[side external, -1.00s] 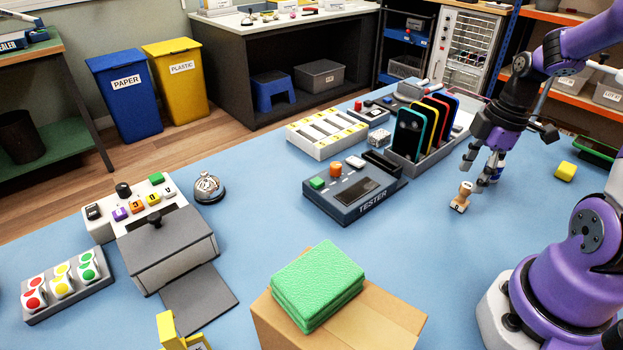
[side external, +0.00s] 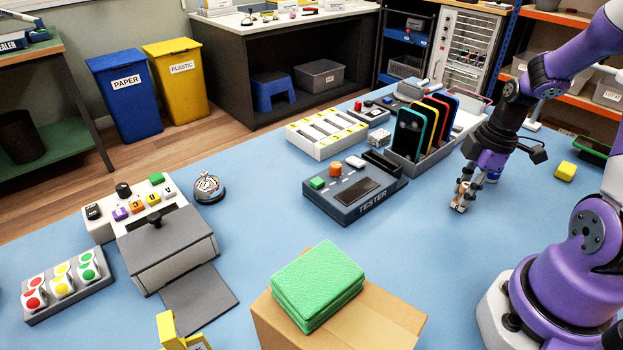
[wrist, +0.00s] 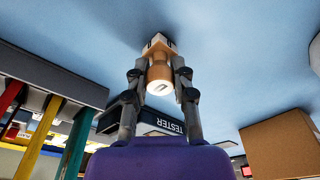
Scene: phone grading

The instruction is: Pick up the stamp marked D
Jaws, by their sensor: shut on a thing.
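A small wooden stamp (wrist: 158,75) is between the fingers of my gripper (wrist: 160,88) in the wrist view. Its round pale end faces the camera with a dark mark I cannot read clearly. In the side external view my gripper (side external: 465,196) is shut around the stamp (side external: 459,208), low over the blue table at the right of the tester. The fingers hide most of the stamp there. It appears to be at the table surface; I cannot tell if it touches.
The grey tester (side external: 352,193) and a rack of colourful phones (side external: 428,150) stand left of my gripper. A cardboard box (side external: 375,325) with green pads (side external: 318,280) is in front. The blue table around the stamp is clear.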

